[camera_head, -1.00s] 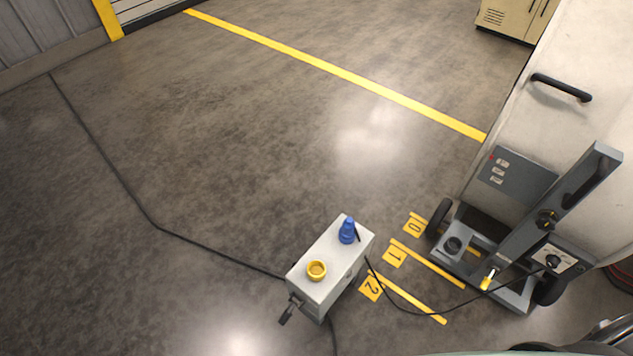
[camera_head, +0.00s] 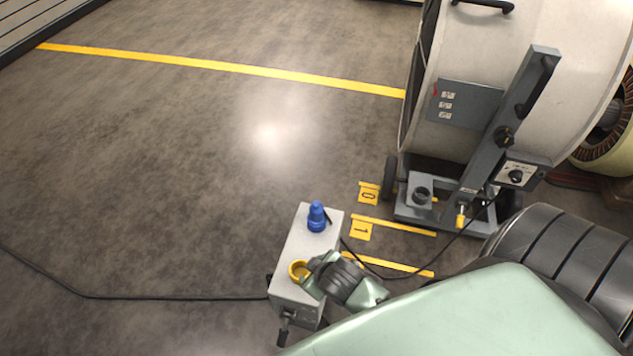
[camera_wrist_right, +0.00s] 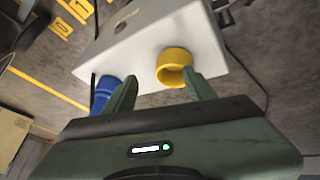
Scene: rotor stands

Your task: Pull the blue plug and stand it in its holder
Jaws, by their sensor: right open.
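The blue plug (camera_head: 317,218) stands upright on the far end of a grey-white box (camera_head: 296,245). A yellow ring-shaped socket (camera_head: 297,270) sits on the box's near end, partly hidden by my right gripper (camera_head: 318,282). In the right wrist view, the open right gripper (camera_wrist_right: 161,92) has nothing between its fingers. The yellow ring (camera_wrist_right: 172,66) shows beyond them, nearer the right finger. The blue plug (camera_wrist_right: 103,95) is partly hidden behind the left finger. I cannot tell which part is the plug's holder. My left gripper is out of view.
A grey wheeled stand (camera_head: 440,212) with a round cup (camera_head: 421,196) and a yellow-tipped cable stands right of the box, before a large white housing (camera_head: 450,60). A black cable runs between box and stand. Yellow numbered floor marks (camera_head: 368,195) lie between them. Floor to the left is mostly clear.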

